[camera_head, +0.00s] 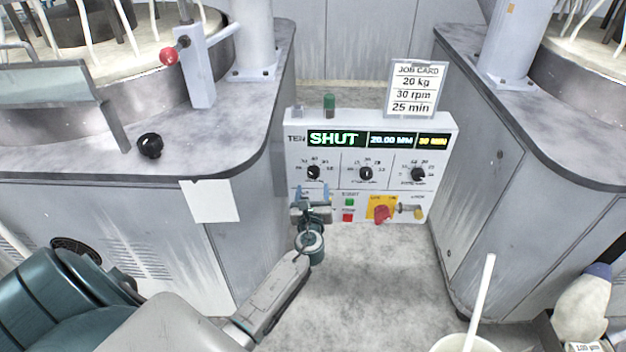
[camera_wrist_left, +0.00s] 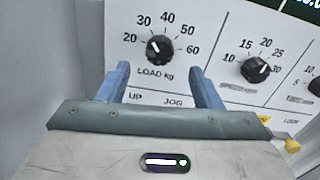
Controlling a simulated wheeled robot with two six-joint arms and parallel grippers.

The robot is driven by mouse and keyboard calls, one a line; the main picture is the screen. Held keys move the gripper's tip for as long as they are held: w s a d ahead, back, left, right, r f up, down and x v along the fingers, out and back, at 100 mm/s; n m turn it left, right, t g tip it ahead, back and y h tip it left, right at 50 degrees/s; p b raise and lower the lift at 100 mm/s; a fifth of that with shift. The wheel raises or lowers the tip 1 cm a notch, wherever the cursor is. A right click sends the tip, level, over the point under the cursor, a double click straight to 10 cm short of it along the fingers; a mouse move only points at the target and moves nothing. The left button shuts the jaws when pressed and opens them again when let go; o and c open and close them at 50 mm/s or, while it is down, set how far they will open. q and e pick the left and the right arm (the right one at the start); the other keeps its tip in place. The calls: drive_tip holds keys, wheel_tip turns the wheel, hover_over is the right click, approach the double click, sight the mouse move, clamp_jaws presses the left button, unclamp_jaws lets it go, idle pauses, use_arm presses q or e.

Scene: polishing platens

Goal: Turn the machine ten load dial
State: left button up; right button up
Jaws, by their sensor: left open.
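The load dial (camera_head: 314,172) is a black knob at the left of machine ten's control panel (camera_head: 445,150). In the left wrist view the load dial (camera_wrist_left: 160,48) is ringed by marks 20 to 60 above the words LOAD kg. Its white mark points to the upper left, on the 20 to 30 side. My left gripper (camera_head: 312,191) is just below the dial, facing the panel. In the wrist view the two blue fingers of my left gripper (camera_wrist_left: 161,82) are spread, with nothing between them, below and either side of the dial. The right gripper is out of view.
A speed dial (camera_head: 366,173) and a third dial (camera_head: 418,174) sit to the right. Below are green and red buttons and a red switch (camera_head: 382,213) on yellow. A job card (camera_head: 415,88) reads 20 kg, 30 rpm, 25 min. Grey cabinets flank the panel.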

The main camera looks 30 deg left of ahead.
sight(313, 176)
use_arm(q)
drive_tip(key=shift+x, duration=2.7)
drive_tip(key=shift+f, duration=0.15)
drive_tip(key=c, duration=1)
